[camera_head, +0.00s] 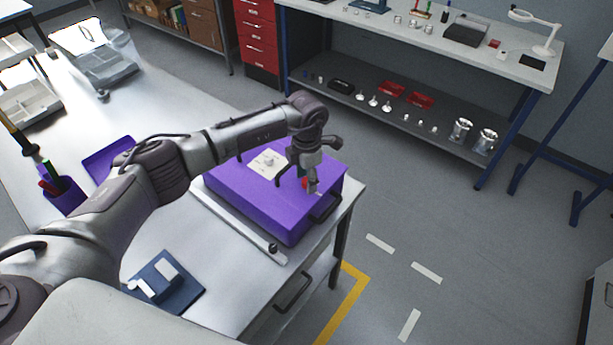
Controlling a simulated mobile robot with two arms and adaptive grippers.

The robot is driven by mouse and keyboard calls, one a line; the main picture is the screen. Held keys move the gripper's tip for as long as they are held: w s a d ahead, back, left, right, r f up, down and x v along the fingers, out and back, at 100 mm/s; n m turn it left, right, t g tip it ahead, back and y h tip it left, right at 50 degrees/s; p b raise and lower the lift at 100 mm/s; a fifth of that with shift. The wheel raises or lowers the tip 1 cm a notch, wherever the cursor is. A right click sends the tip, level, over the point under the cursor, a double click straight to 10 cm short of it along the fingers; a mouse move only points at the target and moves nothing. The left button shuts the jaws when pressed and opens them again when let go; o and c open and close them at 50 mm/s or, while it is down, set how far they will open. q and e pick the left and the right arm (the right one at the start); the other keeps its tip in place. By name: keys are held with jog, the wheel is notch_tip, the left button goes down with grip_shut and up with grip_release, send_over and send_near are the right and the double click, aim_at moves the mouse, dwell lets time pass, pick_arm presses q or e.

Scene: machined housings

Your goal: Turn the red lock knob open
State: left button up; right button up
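A purple box (255,200) with a dark handle on its front right side sits at the right end of the metal table. The red lock knob (305,184) shows as a small patch of red on top of the box, mostly hidden by my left gripper. My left gripper (312,188) points down at the knob from above. The fingers are small and overlap the knob, so I cannot tell whether they are open or shut on it. My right gripper is not in view.
A white plate (268,163) with a small fitting lies on the box. A metal strip (238,222) runs along the table in front of it. A blue tray (181,296), purple pen cup (66,196) and purple tray (108,157) stand left. The floor at right is clear.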

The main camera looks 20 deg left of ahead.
pick_arm(q)
jog(key=shift+r, duration=0.1)
jog(key=c, duration=0.8)
grip_shut()
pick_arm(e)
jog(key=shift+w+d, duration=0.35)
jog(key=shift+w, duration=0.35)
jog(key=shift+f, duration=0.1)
pick_arm(q)
jog(key=n+b, duration=0.2)
jog(key=n, duration=0.1)
jog(key=shift+n, duration=0.3)
jog(key=n+b, duration=0.2)
jog(key=n, duration=0.3)
jog(key=shift+n+b, duration=0.3)
jog(key=n+b, duration=0.1)
jog(key=n, duration=0.3)
jog(key=shift+d, duration=0.1)
jog(key=n+b, duration=0.1)
jog(key=n, duration=0.3)
jog(key=shift+n, duration=0.3)
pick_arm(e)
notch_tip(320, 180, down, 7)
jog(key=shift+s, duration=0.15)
